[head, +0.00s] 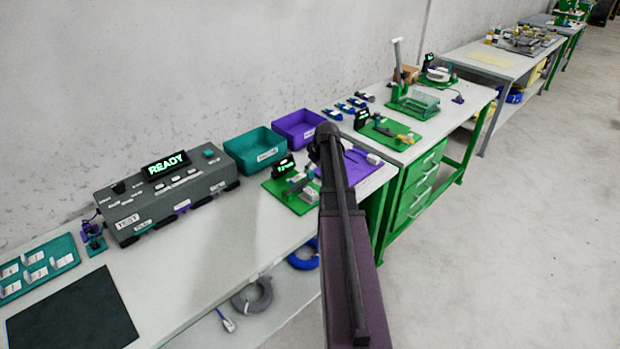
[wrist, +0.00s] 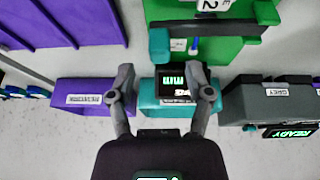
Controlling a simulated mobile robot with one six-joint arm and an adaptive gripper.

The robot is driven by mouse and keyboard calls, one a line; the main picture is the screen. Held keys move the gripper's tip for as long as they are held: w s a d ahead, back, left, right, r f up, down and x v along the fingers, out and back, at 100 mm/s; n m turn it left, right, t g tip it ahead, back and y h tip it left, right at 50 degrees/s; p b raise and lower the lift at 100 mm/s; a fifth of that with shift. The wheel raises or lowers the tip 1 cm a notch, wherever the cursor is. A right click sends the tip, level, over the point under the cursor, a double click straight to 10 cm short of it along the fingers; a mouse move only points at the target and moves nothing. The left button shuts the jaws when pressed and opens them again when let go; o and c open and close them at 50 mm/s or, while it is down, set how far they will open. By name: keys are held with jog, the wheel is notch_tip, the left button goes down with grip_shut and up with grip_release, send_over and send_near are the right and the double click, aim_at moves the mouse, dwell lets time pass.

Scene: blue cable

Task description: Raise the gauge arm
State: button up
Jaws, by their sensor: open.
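In the wrist view my gripper (wrist: 162,72) is open. I cannot tell for certain whether this bar is the gauge arm. In the head view a green station with a lit readout (head: 284,168) stands just left of my arm. My arm covers part of that area, and the gripper's fingers are not clear there.
A grey test box reading READY (head: 165,190) stands to the left on the bench. A teal bin (head: 254,148) and a purple bin (head: 298,128) stand at the wall. More green stations, one with an upright post (head: 397,58), occupy the farther bench. The floor (head: 530,220) at right is clear.

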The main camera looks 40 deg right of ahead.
aim_at(311, 171)
jog(key=shift+b+x, duration=1.65)
jog(key=shift+x, duration=0.4)
jog(key=shift+c, duration=0.2)
grip_shut()
